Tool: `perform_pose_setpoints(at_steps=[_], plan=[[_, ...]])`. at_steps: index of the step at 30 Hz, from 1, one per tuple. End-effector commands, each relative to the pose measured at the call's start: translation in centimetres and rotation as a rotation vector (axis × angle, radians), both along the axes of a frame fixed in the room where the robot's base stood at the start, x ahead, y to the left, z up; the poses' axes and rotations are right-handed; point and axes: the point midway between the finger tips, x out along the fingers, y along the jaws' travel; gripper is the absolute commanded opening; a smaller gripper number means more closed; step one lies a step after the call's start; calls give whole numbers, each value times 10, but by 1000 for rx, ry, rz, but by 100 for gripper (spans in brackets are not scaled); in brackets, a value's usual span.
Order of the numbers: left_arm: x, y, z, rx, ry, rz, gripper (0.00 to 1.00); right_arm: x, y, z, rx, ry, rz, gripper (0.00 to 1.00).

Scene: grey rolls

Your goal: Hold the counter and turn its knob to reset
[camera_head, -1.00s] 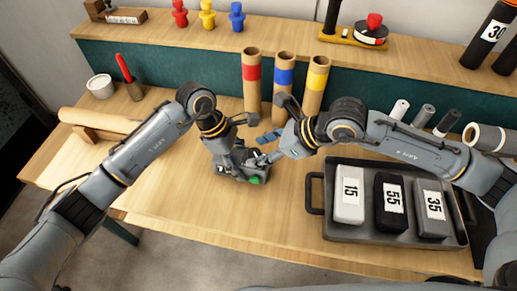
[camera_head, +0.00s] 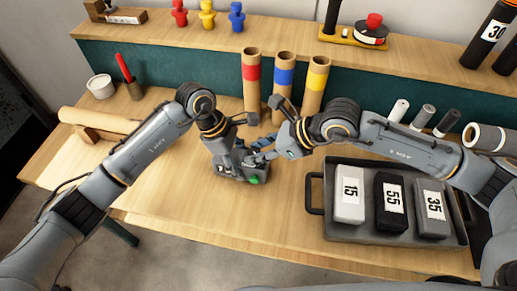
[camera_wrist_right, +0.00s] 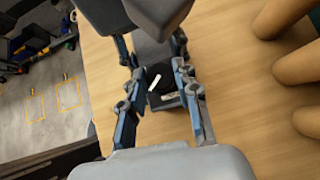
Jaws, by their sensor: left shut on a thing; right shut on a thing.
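The counter (camera_head: 229,174), a small dark grey box with a green button (camera_head: 254,180), sits on the wooden table in the head view. My left gripper (camera_head: 228,158) reaches down over its left part and is shut on it. My right gripper (camera_head: 262,149) comes in from the right and is shut on the counter's knob. In the right wrist view the black knob (camera_wrist_right: 160,96) with a white mark lies between the blue-padded fingers of my right gripper (camera_wrist_right: 161,103). My fingers and arms hide much of the counter, including its display.
Cardboard tubes with red (camera_head: 251,86), blue (camera_head: 283,87) and yellow (camera_head: 315,87) bands stand just behind the grippers. A dark tray (camera_head: 340,233) with labelled blocks stands close on the right. The table left of the counter is fairly clear.

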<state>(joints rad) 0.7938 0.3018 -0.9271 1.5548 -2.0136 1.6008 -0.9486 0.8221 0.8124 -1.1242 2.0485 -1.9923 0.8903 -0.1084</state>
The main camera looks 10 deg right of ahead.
Motion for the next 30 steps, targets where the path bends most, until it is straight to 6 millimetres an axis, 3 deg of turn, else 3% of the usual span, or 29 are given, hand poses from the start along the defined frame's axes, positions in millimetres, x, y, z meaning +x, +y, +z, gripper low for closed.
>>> perform_pose_setpoints(at_steps=[30], plan=[[0,0,0,1,0,-2,8,9,-1,-1,-3,4,711,0]])
